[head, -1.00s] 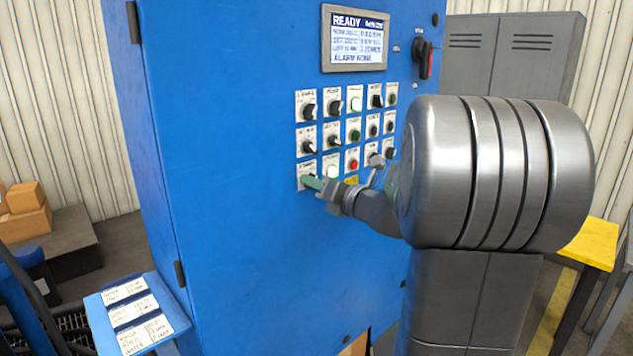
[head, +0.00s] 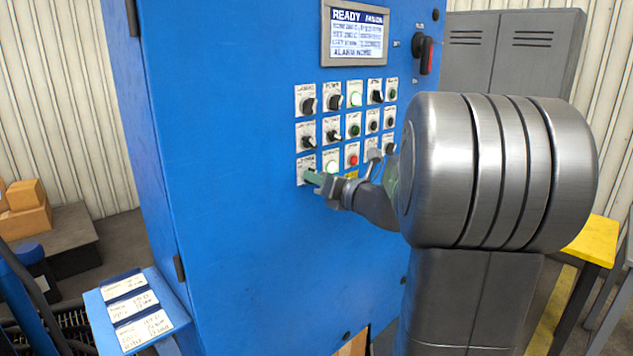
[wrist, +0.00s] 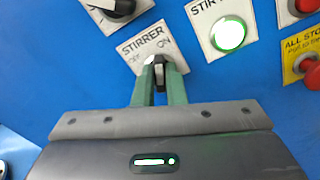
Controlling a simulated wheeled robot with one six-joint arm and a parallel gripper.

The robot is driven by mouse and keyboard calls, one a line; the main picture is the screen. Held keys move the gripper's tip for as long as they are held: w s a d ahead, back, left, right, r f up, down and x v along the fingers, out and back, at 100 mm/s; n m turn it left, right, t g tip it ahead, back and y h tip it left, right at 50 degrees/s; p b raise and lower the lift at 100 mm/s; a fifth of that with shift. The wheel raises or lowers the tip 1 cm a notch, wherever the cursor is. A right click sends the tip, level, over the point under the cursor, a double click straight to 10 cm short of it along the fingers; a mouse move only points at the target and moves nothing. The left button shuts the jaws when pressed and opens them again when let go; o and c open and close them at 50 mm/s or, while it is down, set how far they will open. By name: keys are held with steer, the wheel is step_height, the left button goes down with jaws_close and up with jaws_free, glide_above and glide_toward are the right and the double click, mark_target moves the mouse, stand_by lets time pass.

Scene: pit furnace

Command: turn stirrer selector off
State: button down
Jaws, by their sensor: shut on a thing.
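The stirrer selector (wrist: 156,61) is a small black knob on a white plate marked STIRRER, OFF and ON, in the wrist view. My gripper (wrist: 158,70) is shut on it, with one green finger on each side. In the head view my gripper (head: 309,178) reaches the bottom left plate of the control grid on the blue cabinet (head: 240,220). The fingers cover much of the knob, so I cannot tell which way it points.
A lit green button (wrist: 229,34) sits right of the selector, and a red button (wrist: 310,75) on a yellow plate is farther right. Another black knob (wrist: 112,6) is above. A display (head: 356,35) reads READY. A label shelf (head: 95,312) juts out at lower left.

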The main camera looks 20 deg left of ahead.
steer(key=shift+f+n+b, duration=0.1)
steer(key=shift+n+b, duration=4.55)
steer(key=shift+n, duration=0.95)
steer(key=c, duration=1.5)
jaws_free()
